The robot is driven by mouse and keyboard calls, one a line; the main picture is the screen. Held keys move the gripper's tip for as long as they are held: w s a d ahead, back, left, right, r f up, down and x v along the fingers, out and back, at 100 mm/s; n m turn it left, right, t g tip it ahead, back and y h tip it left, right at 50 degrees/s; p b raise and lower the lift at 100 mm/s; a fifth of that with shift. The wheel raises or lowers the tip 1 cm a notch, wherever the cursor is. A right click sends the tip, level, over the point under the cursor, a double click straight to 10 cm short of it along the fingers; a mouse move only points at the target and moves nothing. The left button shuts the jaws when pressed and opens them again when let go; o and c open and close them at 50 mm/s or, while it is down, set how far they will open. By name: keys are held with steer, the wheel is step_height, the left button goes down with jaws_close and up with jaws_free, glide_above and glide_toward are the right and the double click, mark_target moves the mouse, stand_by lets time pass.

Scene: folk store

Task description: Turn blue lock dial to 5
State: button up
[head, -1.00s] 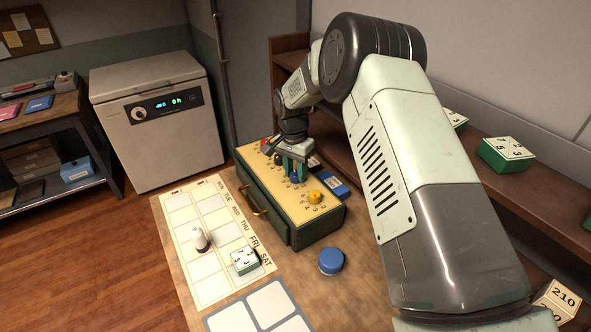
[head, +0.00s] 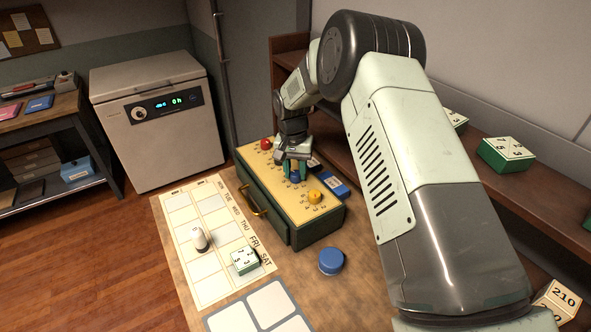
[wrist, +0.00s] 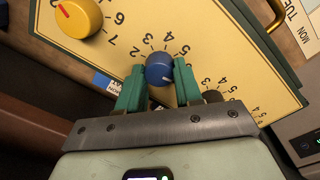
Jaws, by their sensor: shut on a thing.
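The blue lock dial (wrist: 159,68) sits on the yellow top panel (wrist: 125,50) of a green lock box (head: 272,213). My gripper (wrist: 160,78) has a green finger on each side of the dial and is shut on it. A white mark on the dial points toward the lower right in the wrist view. Printed numbers, among them 3, 4 and 5, arc around the dial's far side; I cannot tell which one the mark meets. In the head view my gripper (head: 295,173) comes down on the panel and hides much of the dial.
A yellow dial (head: 315,197) and a red dial (head: 266,144) flank the blue one on the panel. A blue card-like object (head: 333,187) lies behind the box. A blue round lid (head: 331,261) and a calendar sheet (head: 196,254) lie in front.

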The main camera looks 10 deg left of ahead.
mark_target(294, 174)
steer(key=n, duration=0.5)
steer(key=shift+n, duration=0.3)
steer(key=n, duration=0.5)
steer(key=shift+s+t, duration=0.1)
steer(key=shift+t, duration=0.2)
steer(key=shift+n, duration=0.4)
steer(key=o, duration=1)
steer(key=shift+o, duration=0.2)
step_height(294, 174, up, 11)
steer(key=shift+s+a, duration=0.15)
steer(key=shift+s, duration=0.05)
